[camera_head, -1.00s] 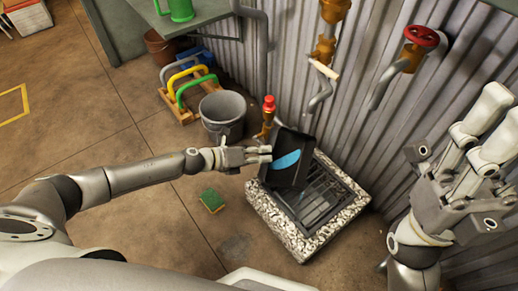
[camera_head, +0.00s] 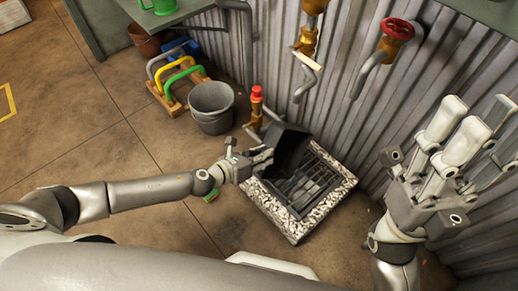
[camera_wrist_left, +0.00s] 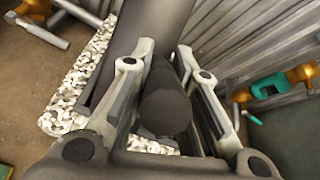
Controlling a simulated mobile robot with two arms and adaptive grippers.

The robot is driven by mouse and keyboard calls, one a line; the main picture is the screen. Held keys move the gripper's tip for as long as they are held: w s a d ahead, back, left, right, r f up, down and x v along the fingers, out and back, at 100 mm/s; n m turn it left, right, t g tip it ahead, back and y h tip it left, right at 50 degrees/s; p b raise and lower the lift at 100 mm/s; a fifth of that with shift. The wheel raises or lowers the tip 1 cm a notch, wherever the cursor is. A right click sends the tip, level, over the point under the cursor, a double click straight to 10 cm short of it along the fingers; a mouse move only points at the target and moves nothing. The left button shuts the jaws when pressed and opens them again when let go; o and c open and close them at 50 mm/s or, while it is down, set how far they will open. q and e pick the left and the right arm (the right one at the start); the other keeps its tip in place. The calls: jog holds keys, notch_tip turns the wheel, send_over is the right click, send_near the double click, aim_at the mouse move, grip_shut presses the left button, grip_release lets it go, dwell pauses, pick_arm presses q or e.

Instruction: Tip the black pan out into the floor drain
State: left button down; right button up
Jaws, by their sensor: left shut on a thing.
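The black pan (camera_head: 292,147) is tilted steeply above the back left part of the floor drain (camera_head: 290,226), which has a dark grate (camera_head: 325,180) inside a speckled stone curb. My left gripper (camera_head: 264,161) is at the drain's left side, shut on the pan's handle. In the left wrist view the dark rounded handle (camera_wrist_left: 165,100) lies between the two fingers. No blue content shows in the pan; its inside is mostly turned from view. My right gripper (camera_head: 456,130) is raised at the right, away from the pan; its finger gap is unclear.
A grey bucket (camera_head: 212,105) and a rack with coloured handles (camera_head: 180,80) stand left of the drain. A red-capped pipe (camera_head: 256,105) rises close behind the pan. Corrugated wall with a red valve (camera_head: 398,28) is behind. A green sponge (camera_head: 211,197) is partly hidden by my arm.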

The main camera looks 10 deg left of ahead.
pick_arm(q)
jog(key=s+d+f+m+t+y+p, duration=0.1)
jog(key=s+d+f+m+t+y, duration=0.1)
jog(key=s+d+m, duration=0.3)
jog(key=s+d+t, duration=0.1)
jog(key=s+d, duration=0.1)
jog(key=d, duration=0.1)
jog(key=shift+s, duration=0.3)
dwell(0.8)
jog(key=shift+d, duration=0.1)
dwell(2.4)
